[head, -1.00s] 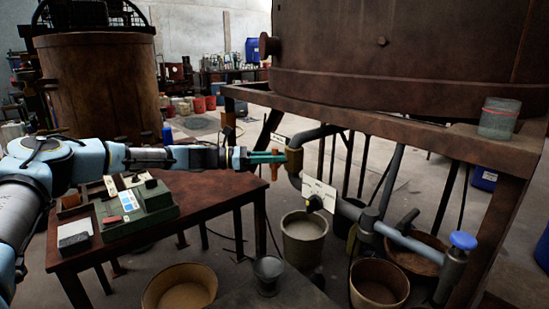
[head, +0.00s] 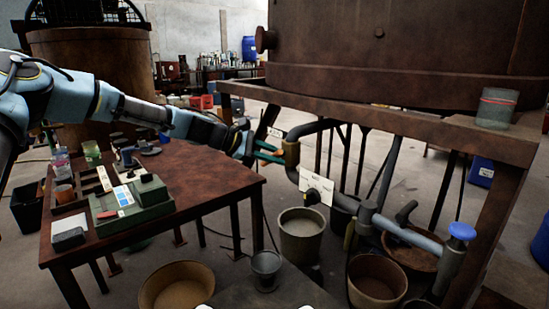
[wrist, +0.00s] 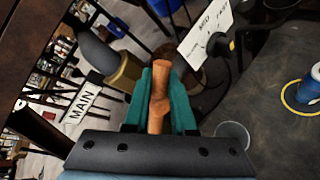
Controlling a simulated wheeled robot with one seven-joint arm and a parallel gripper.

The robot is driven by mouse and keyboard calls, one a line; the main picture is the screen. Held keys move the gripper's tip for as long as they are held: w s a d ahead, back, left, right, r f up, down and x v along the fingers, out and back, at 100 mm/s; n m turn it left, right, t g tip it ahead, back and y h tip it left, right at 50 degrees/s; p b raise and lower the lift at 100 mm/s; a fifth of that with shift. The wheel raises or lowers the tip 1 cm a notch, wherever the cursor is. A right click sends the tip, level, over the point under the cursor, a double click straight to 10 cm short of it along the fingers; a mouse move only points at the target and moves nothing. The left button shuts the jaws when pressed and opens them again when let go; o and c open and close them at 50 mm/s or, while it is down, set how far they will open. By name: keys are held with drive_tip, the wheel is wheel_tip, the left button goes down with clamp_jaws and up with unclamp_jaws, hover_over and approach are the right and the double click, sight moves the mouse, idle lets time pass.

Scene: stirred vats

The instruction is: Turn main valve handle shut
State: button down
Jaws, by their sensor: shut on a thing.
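The main valve handle (wrist: 158,100) is an orange lever. In the wrist view it lies between the teal jaws of my gripper (wrist: 161,78), which is shut on it. A label reading MAIN (wrist: 82,103) is at its left, beside the brass valve body (wrist: 123,75). In the head view my gripper (head: 271,151) reaches in from the upper left, tilted down, just left of the brass valve body on the dark pipe (head: 303,132).
A white-labelled second valve (head: 317,190) is lower on the pipe, above a grey bucket (head: 301,236). A blue-capped pipe end (head: 462,231) is at the right. A rusty table (head: 190,167) with a green tray stands left. The vat's frame (head: 360,110) runs overhead.

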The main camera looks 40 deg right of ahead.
drive_tip(key=m+t+b, duration=0.1)
drive_tip(key=f+m+t+b, duration=0.1)
drive_tip(key=b, duration=0.1)
drive_tip(key=shift+s+f+t, duration=0.2)
drive_tip(key=shift+s+t, duration=0.05)
drive_tip(key=shift+t, duration=0.15)
drive_tip(key=shift+f+m+t+b, duration=0.2)
drive_tip(key=shift+m+t+b, duration=0.85)
drive_tip(key=shift+b, duration=0.4)
drive_tip(key=c, duration=0.8)
unclamp_jaws()
drive_tip(key=shift+o, duration=0.2)
drive_tip(key=shift+a+r, duration=0.1)
drive_tip(key=b+v, duration=0.1)
drive_tip(key=v, duration=0.9)
drive_tip(key=shift+a+r, duration=0.15)
drive_tip(key=shift+r, duration=0.1)
drive_tip(key=shift+s, duration=0.1)
